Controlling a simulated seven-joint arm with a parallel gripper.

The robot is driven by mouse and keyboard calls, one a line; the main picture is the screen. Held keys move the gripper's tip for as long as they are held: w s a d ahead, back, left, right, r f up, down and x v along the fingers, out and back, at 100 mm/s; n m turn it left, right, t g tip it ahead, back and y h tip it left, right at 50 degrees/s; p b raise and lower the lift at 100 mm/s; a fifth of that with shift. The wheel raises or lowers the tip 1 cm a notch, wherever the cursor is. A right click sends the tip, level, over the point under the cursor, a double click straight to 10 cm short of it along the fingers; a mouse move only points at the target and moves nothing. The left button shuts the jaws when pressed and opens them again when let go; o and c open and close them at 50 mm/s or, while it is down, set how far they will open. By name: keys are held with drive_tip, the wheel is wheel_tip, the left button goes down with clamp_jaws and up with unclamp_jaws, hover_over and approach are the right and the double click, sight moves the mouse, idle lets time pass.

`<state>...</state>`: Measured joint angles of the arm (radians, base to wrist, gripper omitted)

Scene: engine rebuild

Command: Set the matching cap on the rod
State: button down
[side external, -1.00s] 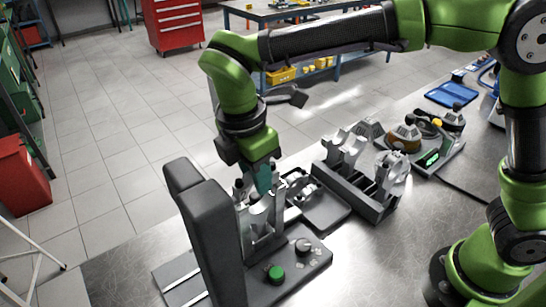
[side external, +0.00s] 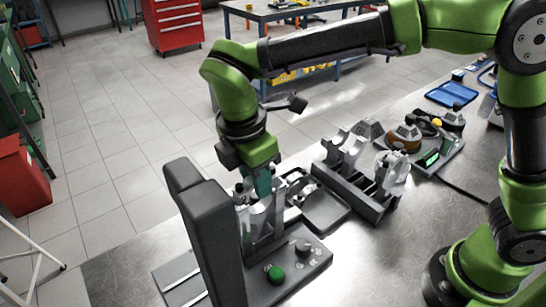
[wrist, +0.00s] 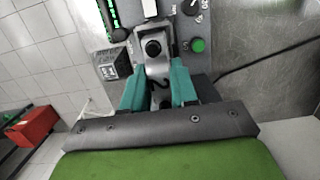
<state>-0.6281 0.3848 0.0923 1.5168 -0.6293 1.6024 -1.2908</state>
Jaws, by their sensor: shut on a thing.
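My gripper (side external: 264,184) points down over the fixture at the left of the bench; its teal fingers also show in the wrist view (wrist: 158,86). It is shut on a grey metal part, apparently the cap (wrist: 160,92), which carries a dark mark like a 2. Just beyond it in the wrist view is a bright metal piece with a round dark bolt or hole (wrist: 153,47), which looks like part of the rod or its clamp. In the side view the rod (side external: 257,222) stands in the fixture, partly hidden by the post. I cannot tell whether cap and rod touch.
A tall dark post (side external: 205,230) stands close to the gripper. The fixture base has a green button (side external: 275,273) and a knob (side external: 303,247). A shallow dark tray (side external: 325,215) and a rack (side external: 370,205) with several metal parts lie to the right.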

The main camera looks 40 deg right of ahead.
drive_tip(key=shift+f, duration=0.8)
idle(0.4)
drive_tip(key=shift+c, duration=2)
unclamp_jaws()
drive_tip(key=shift+r, duration=0.1)
drive_tip(key=shift+r, duration=3.05)
